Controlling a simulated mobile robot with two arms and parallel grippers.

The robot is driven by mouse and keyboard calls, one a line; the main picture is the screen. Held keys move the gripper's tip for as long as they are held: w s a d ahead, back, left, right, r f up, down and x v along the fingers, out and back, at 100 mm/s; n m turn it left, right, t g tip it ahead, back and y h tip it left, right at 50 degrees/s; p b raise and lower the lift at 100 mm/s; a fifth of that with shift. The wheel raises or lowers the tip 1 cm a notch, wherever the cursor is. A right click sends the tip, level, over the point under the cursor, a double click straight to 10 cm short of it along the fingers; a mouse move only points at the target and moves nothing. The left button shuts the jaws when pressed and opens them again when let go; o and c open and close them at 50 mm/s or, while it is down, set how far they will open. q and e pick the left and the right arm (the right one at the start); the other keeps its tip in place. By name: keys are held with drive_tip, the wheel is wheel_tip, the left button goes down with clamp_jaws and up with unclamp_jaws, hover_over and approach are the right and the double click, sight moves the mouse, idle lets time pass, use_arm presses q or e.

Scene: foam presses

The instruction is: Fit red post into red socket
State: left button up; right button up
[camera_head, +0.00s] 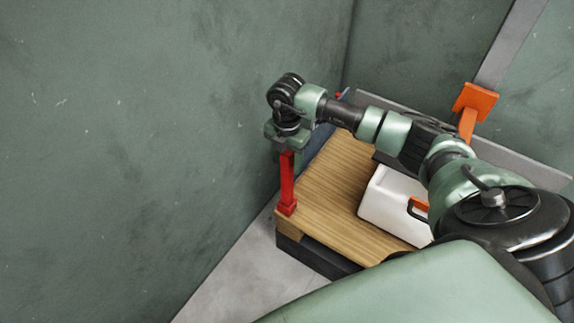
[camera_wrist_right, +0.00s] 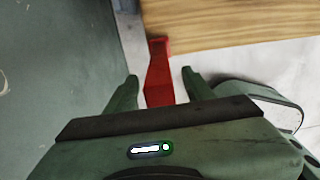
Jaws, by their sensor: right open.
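The red post (camera_head: 287,178) stands upright at the near left corner of the wooden-topped table, its lower end at a wider red foot (camera_head: 286,208). I cannot tell whether that foot is the red socket or part of the post. My right gripper (camera_head: 286,147) is over the upper end of the post, pointing down. In the right wrist view, my right gripper (camera_wrist_right: 161,82) is open, with the red post (camera_wrist_right: 159,82) between its fingers and gaps showing on both sides. My left gripper is not in view.
The wooden tabletop (camera_head: 325,190) has a white container (camera_head: 388,203) with a dark handle and orange part. An orange bracket (camera_head: 475,101) is on a grey rail behind. Green walls (camera_head: 170,130) stand close on the left and behind. Bare tabletop lies between post and container.

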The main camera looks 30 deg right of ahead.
sight(287, 153)
wheel_tip(287, 153, up, 5)
drive_tip(key=shift+f, duration=0.2)
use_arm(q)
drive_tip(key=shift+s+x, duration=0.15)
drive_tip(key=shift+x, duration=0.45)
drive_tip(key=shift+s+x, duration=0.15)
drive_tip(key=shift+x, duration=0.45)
use_arm(e)
drive_tip(key=shift+f, duration=0.1)
